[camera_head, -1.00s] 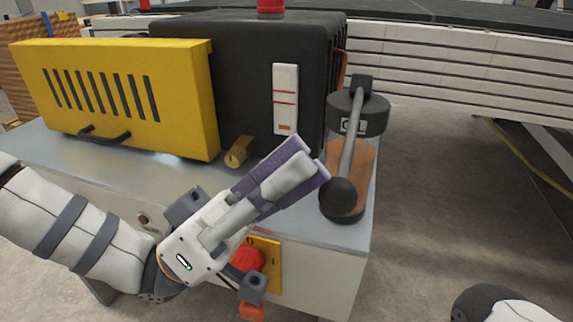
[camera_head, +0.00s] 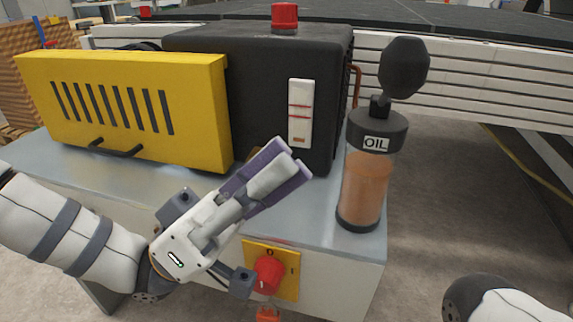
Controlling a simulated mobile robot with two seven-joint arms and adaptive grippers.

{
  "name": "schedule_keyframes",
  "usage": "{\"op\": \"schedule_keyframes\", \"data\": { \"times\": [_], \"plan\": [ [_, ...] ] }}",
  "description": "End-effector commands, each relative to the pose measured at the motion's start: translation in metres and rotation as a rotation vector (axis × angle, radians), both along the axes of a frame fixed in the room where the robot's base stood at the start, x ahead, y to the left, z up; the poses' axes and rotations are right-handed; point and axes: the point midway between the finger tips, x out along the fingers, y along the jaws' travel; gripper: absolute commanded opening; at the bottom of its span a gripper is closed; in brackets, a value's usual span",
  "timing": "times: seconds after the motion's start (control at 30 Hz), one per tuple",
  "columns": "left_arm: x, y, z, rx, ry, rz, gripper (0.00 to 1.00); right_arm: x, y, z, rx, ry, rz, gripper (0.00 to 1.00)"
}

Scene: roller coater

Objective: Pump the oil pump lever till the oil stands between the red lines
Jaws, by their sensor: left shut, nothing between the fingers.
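The oil pump is a clear cylinder of orange-brown oil (camera_head: 365,185) with a dark cap labelled OIL. Its lever ends in a black ball knob (camera_head: 404,68) and points up, above the cap. The gauge (camera_head: 300,112) is a white upright strip on the black housing with two red lines. A small brown-orange patch shows near its bottom, below both lines. My left gripper (camera_head: 290,162) has purple-grey fingers, shut and empty, left of the oil cylinder and below the gauge, apart from the lever. My right gripper is out of view.
A yellow slotted cover (camera_head: 125,105) with a black handle stands at the left. A red rotary switch (camera_head: 268,274) on a yellow plate is on the cabinet front, under my left gripper. A red button (camera_head: 285,16) tops the black housing (camera_head: 262,60).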

Motion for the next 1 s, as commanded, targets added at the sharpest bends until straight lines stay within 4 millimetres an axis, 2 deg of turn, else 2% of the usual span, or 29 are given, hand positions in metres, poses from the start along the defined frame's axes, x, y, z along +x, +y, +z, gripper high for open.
{"op": "schedule_keyframes", "data": {
  "times": [0.03,0.1,0.33,1.0],
  "plan": [
    [0.003,0.007,-0.012,-0.001,0.001,0.003,0.0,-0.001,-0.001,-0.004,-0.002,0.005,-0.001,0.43],
    [0.006,0.018,-0.024,-0.001,0.001,0.001,0.0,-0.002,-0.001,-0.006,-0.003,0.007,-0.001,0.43],
    [0.012,0.041,-0.049,-0.002,0.0,0.0,0.0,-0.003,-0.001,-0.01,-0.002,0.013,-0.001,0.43],
    [0.013,0.046,-0.052,-0.003,-0.002,-0.002,0.0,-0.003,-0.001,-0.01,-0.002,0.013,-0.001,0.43]
  ]
}}
